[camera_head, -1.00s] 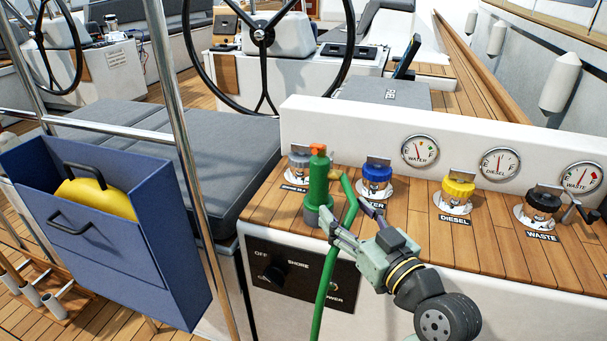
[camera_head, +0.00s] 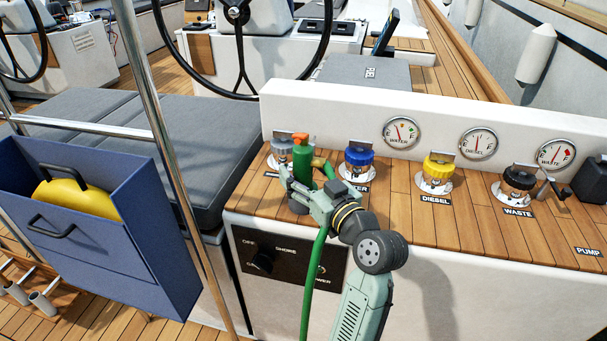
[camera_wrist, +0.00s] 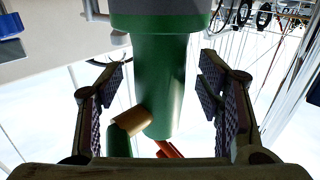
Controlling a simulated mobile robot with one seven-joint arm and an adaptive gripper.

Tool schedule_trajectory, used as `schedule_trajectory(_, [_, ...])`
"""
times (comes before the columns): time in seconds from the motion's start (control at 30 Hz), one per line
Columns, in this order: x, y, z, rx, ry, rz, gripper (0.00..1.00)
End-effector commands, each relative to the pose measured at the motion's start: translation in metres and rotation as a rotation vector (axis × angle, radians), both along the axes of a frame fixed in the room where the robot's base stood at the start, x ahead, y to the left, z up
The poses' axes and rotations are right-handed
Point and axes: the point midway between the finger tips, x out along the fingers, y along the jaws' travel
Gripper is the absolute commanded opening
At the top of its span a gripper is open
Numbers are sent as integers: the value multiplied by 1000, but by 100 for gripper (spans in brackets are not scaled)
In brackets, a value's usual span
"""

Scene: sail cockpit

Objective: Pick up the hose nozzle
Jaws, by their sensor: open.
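The green hose nozzle (camera_head: 303,158) with an orange tip stands upright on the wooden counter (camera_head: 400,195), at its left end. A green hose (camera_head: 312,270) runs from it down over the counter's front. My gripper (camera_head: 302,186) is open at the nozzle, its fingers hiding the nozzle's lower part in the head view. In the wrist view the nozzle's green body (camera_wrist: 162,80) stands between my two open finger pads, with a visible gap on each side. A brown fitting (camera_wrist: 131,121) sticks out from its side there.
A blue-capped filler (camera_head: 358,162) stands close right of the nozzle, and a grey one (camera_head: 280,146) just behind it. Yellow (camera_head: 437,170) and black (camera_head: 519,180) fillers stand farther right. A gauge panel (camera_head: 330,120) rises behind. A blue bin (camera_head: 120,245) and steel rail are at left.

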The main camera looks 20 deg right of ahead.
Motion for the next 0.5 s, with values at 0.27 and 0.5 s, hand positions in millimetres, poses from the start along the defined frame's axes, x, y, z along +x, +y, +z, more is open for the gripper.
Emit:
schedule_trajectory(0.27, [7, 1, -1, -1, 1, -1, 60])
schedule_trajectory(0.5, [6, 1, -1, -1, 1, -1, 47])
